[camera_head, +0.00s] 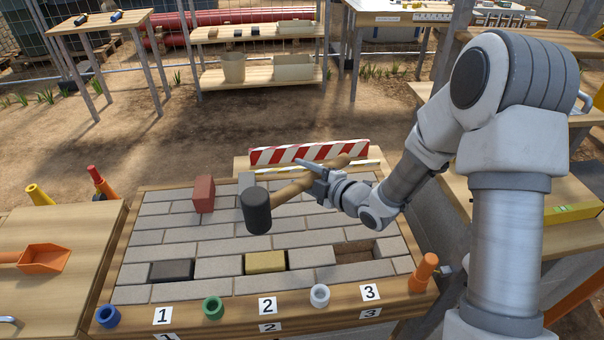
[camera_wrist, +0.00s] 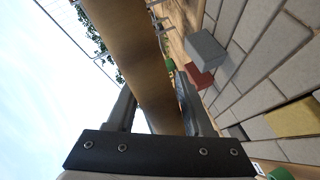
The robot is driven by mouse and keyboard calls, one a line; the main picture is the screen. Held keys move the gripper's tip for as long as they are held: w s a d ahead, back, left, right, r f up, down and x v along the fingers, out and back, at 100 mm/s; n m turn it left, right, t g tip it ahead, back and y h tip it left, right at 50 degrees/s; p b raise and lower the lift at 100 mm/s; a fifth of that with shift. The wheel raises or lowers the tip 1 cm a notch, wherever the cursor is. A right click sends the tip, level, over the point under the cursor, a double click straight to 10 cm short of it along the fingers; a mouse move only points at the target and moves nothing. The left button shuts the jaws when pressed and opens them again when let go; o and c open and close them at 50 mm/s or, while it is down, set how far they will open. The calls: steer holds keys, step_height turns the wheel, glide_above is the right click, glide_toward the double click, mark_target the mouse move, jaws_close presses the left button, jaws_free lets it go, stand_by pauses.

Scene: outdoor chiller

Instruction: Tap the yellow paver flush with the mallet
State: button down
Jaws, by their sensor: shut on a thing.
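The yellow paver (camera_head: 265,261) sits in the grey paver bed behind label 2, its front face partly showing; how far it stands above its neighbours is hard to tell. It also shows at the right of the wrist view (camera_wrist: 295,118). My gripper (camera_head: 325,186) is shut on the wooden handle of the mallet (camera_head: 257,211). The dark mallet head hangs at the handle's left end, above and behind the yellow paver in the head view, apart from it. In the wrist view the tan handle (camera_wrist: 145,60) passes between the fingers of my gripper (camera_wrist: 160,108); the head is hidden there.
A red brick (camera_head: 204,194) and a grey block (camera_head: 246,181) stand on the bed's far side. A dark paver (camera_head: 172,270) lies front left; a sandy gap (camera_head: 355,252) is at right. Blue (camera_head: 107,316), green (camera_head: 213,307) and white (camera_head: 320,295) rings line the front edge. A striped barrier (camera_head: 308,151) stands behind.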

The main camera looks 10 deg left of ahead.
steer(key=shift+b, duration=0.6)
step_height(320, 180, down, 9)
steer(key=b, duration=0.9)
steer(key=shift+r, duration=0.1)
steer(key=shift+f+b, duration=0.35)
steer(key=shift+f, duration=0.05)
step_height(320, 180, down, 5)
steer(key=b, duration=0.4)
steer(key=shift+r, duration=0.1)
steer(key=shift+d+r+p, duration=0.1)
steer(key=shift+r+p, duration=0.3)
steer(key=shift+r, duration=0.05)
steer(key=d+r+p, duration=0.7)
steer(key=d+r, duration=0.3)
steer(key=d, duration=0.2)
steer(key=shift+d, duration=0.4)
steer(key=shift+f, duration=0.1)
